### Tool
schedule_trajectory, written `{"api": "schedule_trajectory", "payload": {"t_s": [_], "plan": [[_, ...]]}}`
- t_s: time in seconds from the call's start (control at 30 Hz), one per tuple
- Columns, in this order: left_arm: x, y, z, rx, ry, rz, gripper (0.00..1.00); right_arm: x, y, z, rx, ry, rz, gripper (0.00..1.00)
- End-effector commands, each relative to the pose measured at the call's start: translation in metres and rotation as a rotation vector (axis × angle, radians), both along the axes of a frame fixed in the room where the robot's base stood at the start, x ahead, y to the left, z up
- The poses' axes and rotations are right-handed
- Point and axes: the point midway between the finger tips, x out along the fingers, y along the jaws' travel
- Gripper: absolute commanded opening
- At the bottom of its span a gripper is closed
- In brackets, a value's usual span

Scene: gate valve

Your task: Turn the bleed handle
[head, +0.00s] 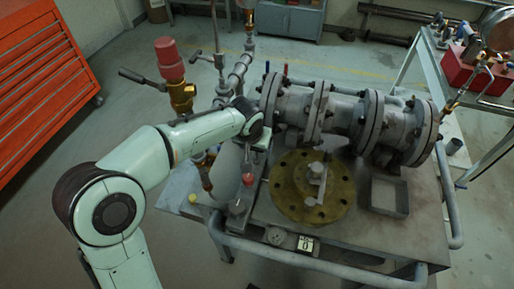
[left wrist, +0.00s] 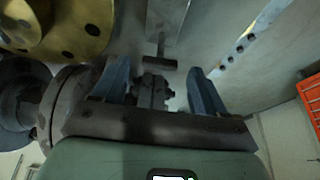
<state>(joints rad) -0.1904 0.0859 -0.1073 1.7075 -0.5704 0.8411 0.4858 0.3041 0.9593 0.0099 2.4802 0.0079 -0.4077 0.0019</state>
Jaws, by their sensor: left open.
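In the left wrist view my left gripper (left wrist: 160,88) is open, its two blue-grey fingers spread apart. A ribbed grey fitting (left wrist: 152,92) shows between the fingers; I cannot tell whether they touch it. A small dark T-shaped bar (left wrist: 155,63) lies just beyond the fingertips in the picture; whether it is the bleed handle is unclear. In the head view my left arm reaches to the left end of the large grey gate valve body (head: 345,115), and its wrist hides the fingertips. No handle is surely identifiable as the bleed handle. My right gripper is not in view.
A brass flange (head: 286,203) lies on the bench right of my arm, beside an empty square tray (head: 389,196). A brass valve with a red cap (head: 170,58) and dark lever (head: 137,76) stands behind. A red tool cabinet (head: 40,90) is at left.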

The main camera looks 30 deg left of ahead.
Motion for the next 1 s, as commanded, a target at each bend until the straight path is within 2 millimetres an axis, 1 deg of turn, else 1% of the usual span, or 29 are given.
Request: {"api": "schedule_trajectory", "payload": {"t_s": [0.03, 0.2, 0.3, 0.4, 0.57, 1.0], "plan": [[-0.004, -0.002, 0.014, -0.001, -0.006, -0.001, 0.72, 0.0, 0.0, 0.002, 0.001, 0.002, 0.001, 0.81], [-0.018, -0.004, 0.047, 0.0, -0.006, -0.001, 0.72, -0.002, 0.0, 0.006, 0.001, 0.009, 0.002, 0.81], [-0.024, -0.006, 0.061, 0.0, -0.005, -0.002, 0.72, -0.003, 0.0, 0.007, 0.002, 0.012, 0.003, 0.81], [-0.027, -0.006, 0.07, -0.001, -0.003, -0.002, 0.72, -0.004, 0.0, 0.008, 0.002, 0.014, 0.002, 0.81], [-0.03, -0.007, 0.076, 0.0, -0.002, -0.001, 0.72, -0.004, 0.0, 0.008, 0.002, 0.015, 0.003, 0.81], [-0.03, -0.007, 0.075, 0.0, -0.002, -0.001, 0.72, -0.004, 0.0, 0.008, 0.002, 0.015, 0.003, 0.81]]}}
